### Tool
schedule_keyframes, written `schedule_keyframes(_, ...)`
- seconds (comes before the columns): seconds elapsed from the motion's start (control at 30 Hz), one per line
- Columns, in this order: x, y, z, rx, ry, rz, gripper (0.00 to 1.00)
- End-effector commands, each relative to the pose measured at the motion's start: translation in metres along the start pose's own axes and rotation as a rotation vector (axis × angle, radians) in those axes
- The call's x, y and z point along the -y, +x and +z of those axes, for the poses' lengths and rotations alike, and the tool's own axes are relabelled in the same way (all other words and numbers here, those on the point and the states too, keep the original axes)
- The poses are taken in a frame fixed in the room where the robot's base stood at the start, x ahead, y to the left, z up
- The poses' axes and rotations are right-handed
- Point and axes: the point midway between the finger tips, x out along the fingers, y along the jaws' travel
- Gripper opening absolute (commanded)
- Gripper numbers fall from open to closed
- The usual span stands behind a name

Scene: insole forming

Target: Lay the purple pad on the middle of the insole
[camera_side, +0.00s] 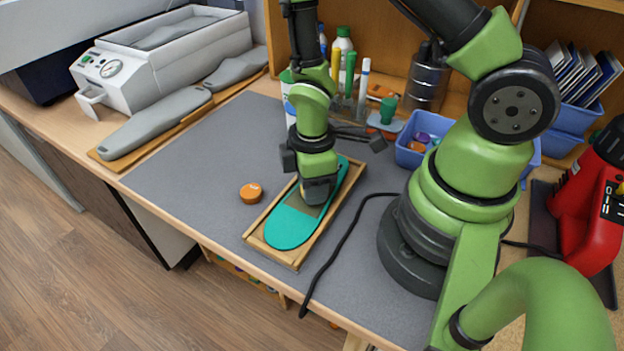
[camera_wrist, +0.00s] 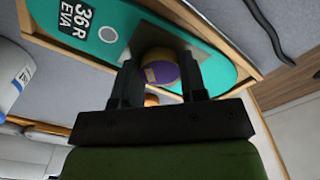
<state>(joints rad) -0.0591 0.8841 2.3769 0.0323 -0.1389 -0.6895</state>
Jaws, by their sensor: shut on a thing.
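The teal insole (camera_side: 290,226) lies in a wooden tray (camera_side: 259,244) on the grey mat, with a dull grey-green patch across its middle. It also shows in the wrist view (camera_wrist: 215,68), marked "36R EVA". My gripper (camera_side: 319,194) points down over the middle of the insole. In the wrist view its two fingers are shut on the purple pad (camera_wrist: 161,74), a round piece with a tan face, over the patch. The pad is hidden in the side view. I cannot tell whether it touches the insole.
An orange puck (camera_side: 251,193) lies on the mat left of the tray. A blue bin (camera_side: 408,157) of coloured pieces stands behind, right. Pens and bottles stand at the back. A black cable (camera_side: 345,235) runs right of the tray. The mat's left side is clear.

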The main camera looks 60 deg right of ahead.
Motion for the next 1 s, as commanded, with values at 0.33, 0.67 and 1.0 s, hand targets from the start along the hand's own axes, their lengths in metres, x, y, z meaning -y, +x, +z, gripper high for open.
schedule_keyframes(0.33, -0.0001, -0.0001, -0.0001, 0.0, 0.0, 0.0, 0.55)
schedule_keyframes(0.67, 0.0, -0.0002, -0.0001, 0.0, 0.0, 0.0, 0.85)
schedule_keyframes(1.0, -0.0002, -0.0017, -0.0003, -0.001, 0.0, 0.001, 0.9)
